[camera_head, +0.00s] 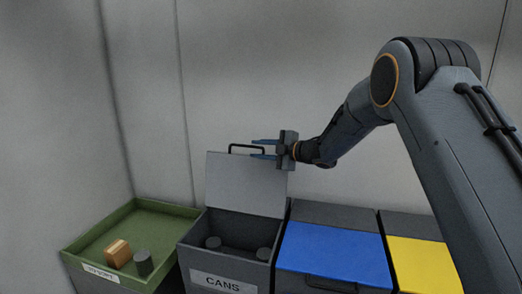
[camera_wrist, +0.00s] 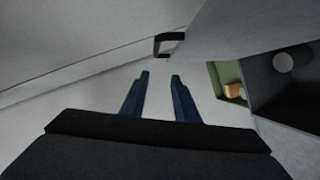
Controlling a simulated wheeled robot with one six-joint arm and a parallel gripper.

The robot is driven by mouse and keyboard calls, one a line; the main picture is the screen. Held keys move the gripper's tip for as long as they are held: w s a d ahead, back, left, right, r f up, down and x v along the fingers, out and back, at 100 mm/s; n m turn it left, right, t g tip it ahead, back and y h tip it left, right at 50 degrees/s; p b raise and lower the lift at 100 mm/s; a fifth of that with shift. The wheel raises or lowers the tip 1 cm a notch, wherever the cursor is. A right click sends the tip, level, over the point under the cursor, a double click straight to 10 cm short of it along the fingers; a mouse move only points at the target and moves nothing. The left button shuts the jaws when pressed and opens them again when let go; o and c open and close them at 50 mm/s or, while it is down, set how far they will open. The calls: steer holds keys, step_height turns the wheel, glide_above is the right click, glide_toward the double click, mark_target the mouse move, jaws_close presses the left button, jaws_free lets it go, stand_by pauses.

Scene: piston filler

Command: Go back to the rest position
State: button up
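My gripper (camera_head: 264,149) is high up beside the raised lid (camera_head: 245,185) of the grey CANS bin, with its fingers pointing left near the lid's black handle (camera_head: 246,148). In the wrist view my gripper (camera_wrist: 160,75) shows two blue fingers spread apart with nothing between them. The lid handle (camera_wrist: 168,45) is beyond the fingertips there, apart from them. The CANS bin (camera_head: 224,279) stands open, and dark cans (camera_head: 213,243) lie inside it.
A green tray (camera_head: 88,243) at the left holds an orange-brown block (camera_head: 117,253) and a dark grey can (camera_head: 143,262). Right of the CANS bin are closed bins with a blue lid (camera_head: 334,252) and a yellow lid (camera_head: 424,265). A wall (camera_head: 260,60) stands behind.

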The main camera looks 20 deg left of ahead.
steer(key=d+r+m+t+h, duration=0.55)
steer(key=d+m, duration=0.25)
steer(key=d, duration=0.2)
steer(key=s+d+f+m+g+h, duration=0.2)
steer(key=s+d+m+h, duration=0.55)
steer(key=s+d, duration=0.45)
steer(key=s+d+f+m+g, duration=0.2)
steer(key=s+d+m+g, duration=0.15)
steer(key=s, duration=0.95)
steer(key=s+d+f+m+g+h, duration=0.1)
steer(key=s+d+f+m+g, duration=0.3)
steer(key=s, duration=0.8)
steer(key=s+d+f+m+g, duration=0.15)
steer(key=s+d, duration=0.35)
steer(key=s, duration=0.8)
steer(key=d+r+m+h+p, duration=0.1)
steer(key=d+r+p, duration=0.8)
steer(key=p, duration=1.1)
step_height(320, 180, up, 3)
steer(key=shift+w+d+r+m+p, duration=0.15)
steer(key=shift+d+m+p, duration=0.2)
steer(key=shift+m, duration=0.4)
